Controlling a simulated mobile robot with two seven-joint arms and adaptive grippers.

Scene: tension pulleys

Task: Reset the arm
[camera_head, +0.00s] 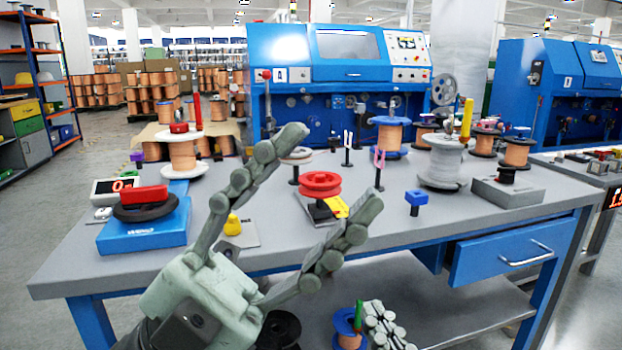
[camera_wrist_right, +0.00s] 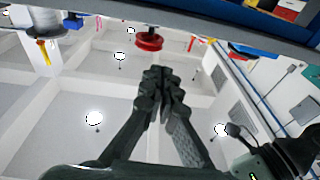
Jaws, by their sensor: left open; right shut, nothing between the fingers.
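My left gripper (camera_head: 332,168) is open and empty over the front of the grey table (camera_head: 470,235), its fingers spread wide. The red pulley (camera_head: 320,184) stands on a dark base and shows between the fingers in the head view; I cannot tell if anything touches it. My right gripper (camera_head: 385,325) is low at the bottom of the head view, below the table's front edge and partly cut off. In the right wrist view its fingers (camera_wrist_right: 162,80) are together with nothing between them, and a red pulley (camera_wrist_right: 148,42) shows beyond the tips, apart from them.
A blue scale (camera_head: 145,232) carrying a dark disc and red block is at the left. Spools stand at back left (camera_head: 183,155) and right (camera_head: 441,160). A small blue-topped post (camera_head: 415,198) and a grey box (camera_head: 507,190) are at the right. A drawer (camera_head: 510,250) hangs under the tabletop.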

